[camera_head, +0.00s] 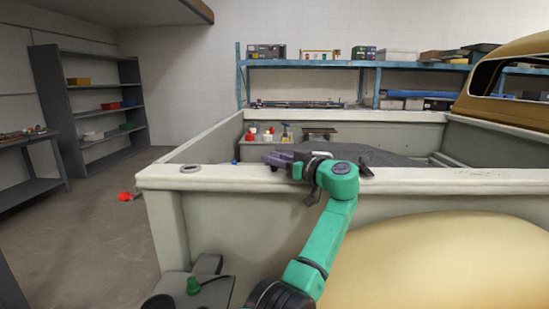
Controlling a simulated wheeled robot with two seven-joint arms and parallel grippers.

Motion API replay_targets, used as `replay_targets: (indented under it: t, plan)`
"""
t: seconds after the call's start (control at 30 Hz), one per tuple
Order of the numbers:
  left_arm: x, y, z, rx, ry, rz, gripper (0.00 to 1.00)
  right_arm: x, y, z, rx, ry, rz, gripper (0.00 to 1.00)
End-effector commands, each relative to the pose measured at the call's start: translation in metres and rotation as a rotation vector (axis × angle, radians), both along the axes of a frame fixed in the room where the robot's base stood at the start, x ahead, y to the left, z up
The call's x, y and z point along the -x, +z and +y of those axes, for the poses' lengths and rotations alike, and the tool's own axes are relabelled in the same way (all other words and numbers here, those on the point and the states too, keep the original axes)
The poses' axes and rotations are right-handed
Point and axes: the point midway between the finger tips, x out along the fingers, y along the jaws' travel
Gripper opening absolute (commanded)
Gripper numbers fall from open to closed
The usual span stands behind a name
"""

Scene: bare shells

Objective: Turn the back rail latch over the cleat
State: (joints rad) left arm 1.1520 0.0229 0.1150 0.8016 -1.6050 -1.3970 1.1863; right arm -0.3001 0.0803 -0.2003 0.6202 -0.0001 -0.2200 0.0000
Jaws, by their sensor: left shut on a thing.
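My left gripper (275,159) reaches over the near rail (440,179) of the pale truck bed, its fingers pointing left. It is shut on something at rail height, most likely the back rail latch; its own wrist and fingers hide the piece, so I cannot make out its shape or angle. A small dark piece (366,169) lies on the rail just right of my green wrist; I cannot tell whether it is the cleat. My right gripper is not in view.
A dark flat sheet (390,156) lies in the bed behind my wrist. The rail's left corner has a round fitting (190,169). Tan bodywork (440,262) bulges at lower right. The floor (95,235) at left is mostly free.

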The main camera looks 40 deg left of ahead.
Motion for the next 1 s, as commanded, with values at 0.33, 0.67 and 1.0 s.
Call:
replay_targets:
  t: [0.33,0.67,1.0]
  plan:
    - [0.0,-0.001,0.001,0.002,0.019,0.001,0.0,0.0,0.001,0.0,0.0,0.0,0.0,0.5]
    - [0.0,-0.001,0.001,0.002,0.017,0.001,0.64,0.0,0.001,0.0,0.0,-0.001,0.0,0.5]
    - [0.0,-0.003,-0.015,0.001,0.014,0.0,0.64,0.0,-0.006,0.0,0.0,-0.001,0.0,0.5]
